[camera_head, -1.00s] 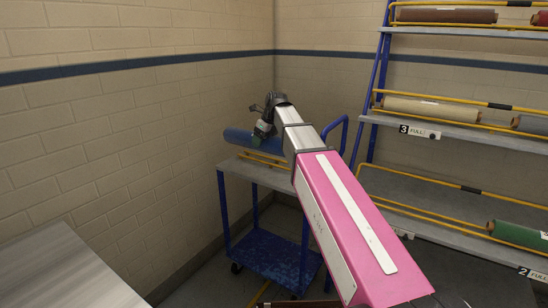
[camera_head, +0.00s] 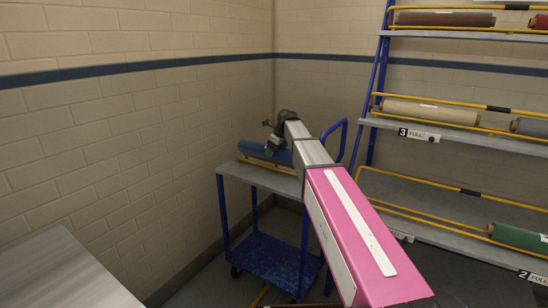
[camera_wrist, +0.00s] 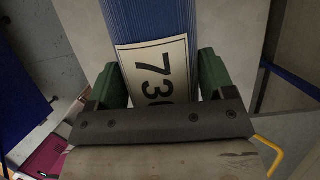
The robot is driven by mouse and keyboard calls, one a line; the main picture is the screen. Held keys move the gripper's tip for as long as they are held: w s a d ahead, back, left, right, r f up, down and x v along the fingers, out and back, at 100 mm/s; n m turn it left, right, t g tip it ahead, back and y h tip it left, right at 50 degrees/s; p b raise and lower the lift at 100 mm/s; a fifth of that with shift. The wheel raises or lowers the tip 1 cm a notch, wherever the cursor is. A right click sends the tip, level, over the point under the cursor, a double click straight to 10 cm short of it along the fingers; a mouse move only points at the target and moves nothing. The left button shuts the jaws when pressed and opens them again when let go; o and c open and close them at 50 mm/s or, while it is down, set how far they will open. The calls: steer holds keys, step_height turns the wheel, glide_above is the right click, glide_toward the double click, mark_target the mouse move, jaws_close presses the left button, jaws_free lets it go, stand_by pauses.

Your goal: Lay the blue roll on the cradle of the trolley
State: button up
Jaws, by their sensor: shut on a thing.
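The blue roll (camera_head: 252,149) lies level just over the yellow cradle (camera_head: 264,163) on top of the trolley (camera_head: 233,171). I cannot tell whether it touches the cradle. My gripper (camera_head: 276,148) is at the roll from above, its fingers partly hidden by my arm. In the wrist view my gripper (camera_wrist: 160,82) has its green fingers on either side of the blue roll (camera_wrist: 148,18), shut on it. A white label (camera_wrist: 152,70) with black digits shows between the fingers.
The trolley's blue lower shelf (camera_head: 266,250) is empty. A blue push handle (camera_head: 341,130) rises at its right. A rack (camera_head: 450,130) with several rolls stands at the right. A brick wall (camera_head: 120,150) is close behind the trolley's left. A grey surface (camera_head: 65,270) is at lower left.

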steer(key=shift+f, duration=1.3)
steer(key=o, duration=1.3)
steer(key=shift+f, duration=0.1)
steer(key=v, duration=1.2)
